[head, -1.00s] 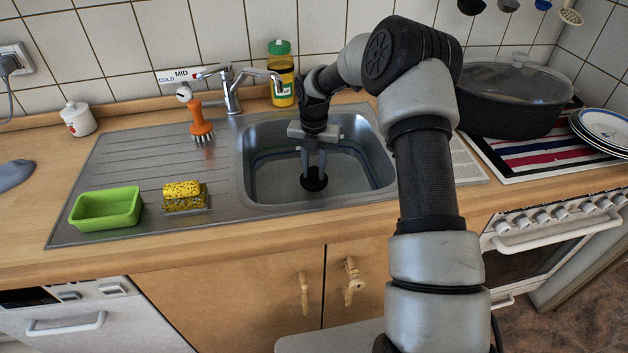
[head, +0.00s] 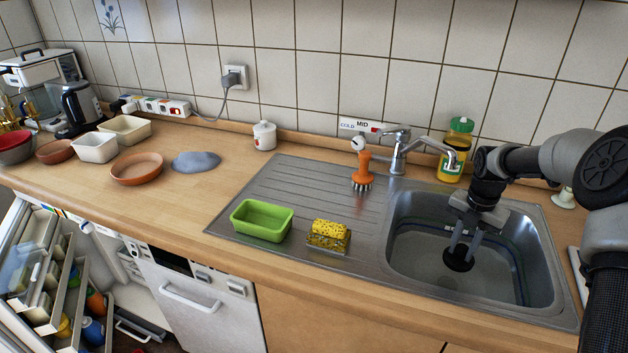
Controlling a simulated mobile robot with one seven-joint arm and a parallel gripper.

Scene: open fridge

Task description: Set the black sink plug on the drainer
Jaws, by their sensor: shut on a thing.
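The black sink plug (head: 458,260) is a dark round disc between my gripper's fingertips, inside the sink basin (head: 500,283). My gripper (head: 463,245) points down into the basin and is shut on the plug. I cannot tell whether the plug touches the basin floor. The drainer (head: 290,203) is the ribbed steel surface to the left of the basin. A green tray (head: 262,231) and a yellow sponge on a holder (head: 330,230) stand on its front part. An orange brush (head: 362,172) stands at its back right.
The tap (head: 400,150) and a yellow bottle with a green cap (head: 455,150) stand behind the basin. The ribbed middle and back left of the drainer are bare. A white lidded jar (head: 264,135) and a grey cloth-like thing (head: 196,162) are further left.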

